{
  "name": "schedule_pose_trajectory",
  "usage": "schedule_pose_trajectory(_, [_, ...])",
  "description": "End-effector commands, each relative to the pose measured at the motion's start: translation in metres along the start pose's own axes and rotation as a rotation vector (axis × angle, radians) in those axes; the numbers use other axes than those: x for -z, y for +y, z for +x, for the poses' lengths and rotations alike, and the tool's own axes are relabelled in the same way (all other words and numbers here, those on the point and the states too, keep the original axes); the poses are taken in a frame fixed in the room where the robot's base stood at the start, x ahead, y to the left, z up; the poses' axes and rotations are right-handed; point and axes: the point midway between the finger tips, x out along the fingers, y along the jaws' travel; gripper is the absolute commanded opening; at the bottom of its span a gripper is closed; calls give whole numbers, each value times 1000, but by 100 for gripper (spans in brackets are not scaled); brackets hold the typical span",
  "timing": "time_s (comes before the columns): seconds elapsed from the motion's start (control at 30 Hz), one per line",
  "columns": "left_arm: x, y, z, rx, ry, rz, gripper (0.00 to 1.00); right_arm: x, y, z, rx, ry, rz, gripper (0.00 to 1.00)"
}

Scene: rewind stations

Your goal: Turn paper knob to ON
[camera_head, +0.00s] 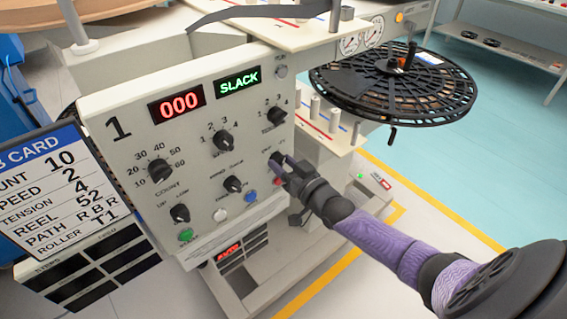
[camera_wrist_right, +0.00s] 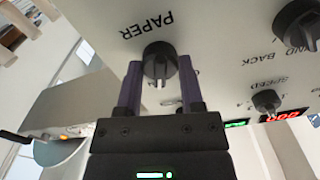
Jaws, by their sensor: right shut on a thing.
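The black paper knob (camera_wrist_right: 160,56) sits on the cream control panel (camera_head: 140,108), beside the upside-down PAPER label (camera_wrist_right: 147,25) in the right wrist view. My right gripper (camera_wrist_right: 160,76) is shut on the knob, with one purple finger on each side of it. In the head view my right gripper (camera_head: 280,166) reaches the panel's lower right from the right and hides most of the knob. A pale mark shows on the knob's side toward the gripper in the wrist view. The ON and OFF lettering is not readable. My left gripper is not in view.
The panel carries several other black knobs, such as the count knob (camera_head: 160,171), with a red 000 display (camera_head: 177,103) and a green SLACK display (camera_head: 239,81). A job card (camera_head: 50,180) stands at left.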

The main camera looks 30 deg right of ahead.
Motion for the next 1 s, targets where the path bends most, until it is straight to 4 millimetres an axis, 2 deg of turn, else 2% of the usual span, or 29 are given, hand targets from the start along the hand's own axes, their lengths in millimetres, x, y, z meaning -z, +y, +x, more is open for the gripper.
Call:
schedule_pose_trajectory(0.4, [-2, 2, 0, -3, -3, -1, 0, -2, 0, 0, -1, -4, 144, 0])
schedule_pose_trajectory(0.9, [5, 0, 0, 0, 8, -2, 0, -2, 0, 0, -1, -5, 159, 0])
schedule_pose_trajectory(0.93, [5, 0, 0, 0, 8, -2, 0, -2, 0, 0, -1, -5, 159, 55])
schedule_pose_trajectory(1.0, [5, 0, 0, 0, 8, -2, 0, -2, 0, 0, -1, -4, 159, 70])
